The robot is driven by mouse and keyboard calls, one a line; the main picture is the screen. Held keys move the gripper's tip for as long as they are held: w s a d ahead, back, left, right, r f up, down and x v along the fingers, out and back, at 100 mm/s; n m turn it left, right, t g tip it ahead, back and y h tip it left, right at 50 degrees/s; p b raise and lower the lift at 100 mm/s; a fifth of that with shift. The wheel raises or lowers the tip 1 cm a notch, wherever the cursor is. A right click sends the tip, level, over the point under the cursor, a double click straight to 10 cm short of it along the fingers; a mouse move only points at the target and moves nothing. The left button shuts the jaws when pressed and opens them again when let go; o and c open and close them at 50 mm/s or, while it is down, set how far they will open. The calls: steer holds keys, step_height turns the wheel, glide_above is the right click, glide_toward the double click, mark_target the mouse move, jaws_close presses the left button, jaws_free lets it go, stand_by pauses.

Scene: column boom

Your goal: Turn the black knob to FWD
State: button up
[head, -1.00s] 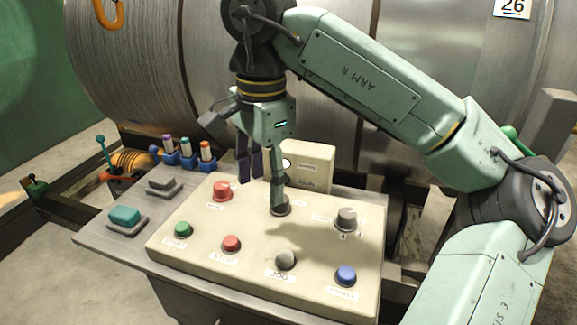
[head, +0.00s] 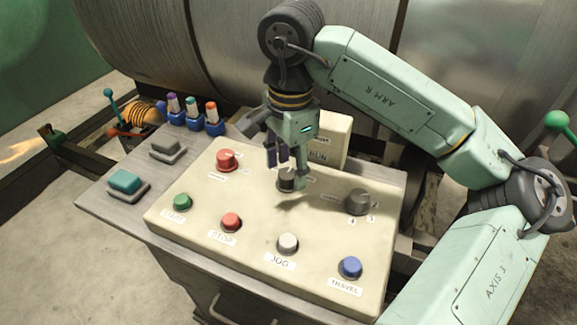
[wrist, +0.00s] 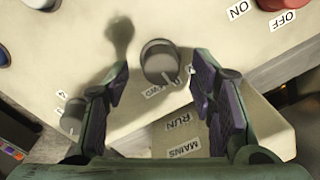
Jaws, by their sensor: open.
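The black knob (head: 286,181) stands on the cream panel, in its back middle. In the wrist view the knob (wrist: 158,62) is a round dark-grey cap with a pale mark on its lower right rim. An FWD label lies just below it there, and the mark is near that label's right end. A second label to the right is mostly hidden by a finger. My gripper (head: 288,168) is open over the knob. In the wrist view the gripper (wrist: 159,72) has one finger on each side of the knob, with visible gaps.
A second dark knob (head: 358,202) sits to the right. A red button (head: 226,160) is to the left. Green, red, white and blue buttons line the panel's front. A cream box marked RUN (head: 333,136) rises behind my gripper. The metal drum fills the background.

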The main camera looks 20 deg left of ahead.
steer(key=shift+f, duration=0.9)
steer(key=shift+c, duration=0.3)
steer(key=c, duration=1.1)
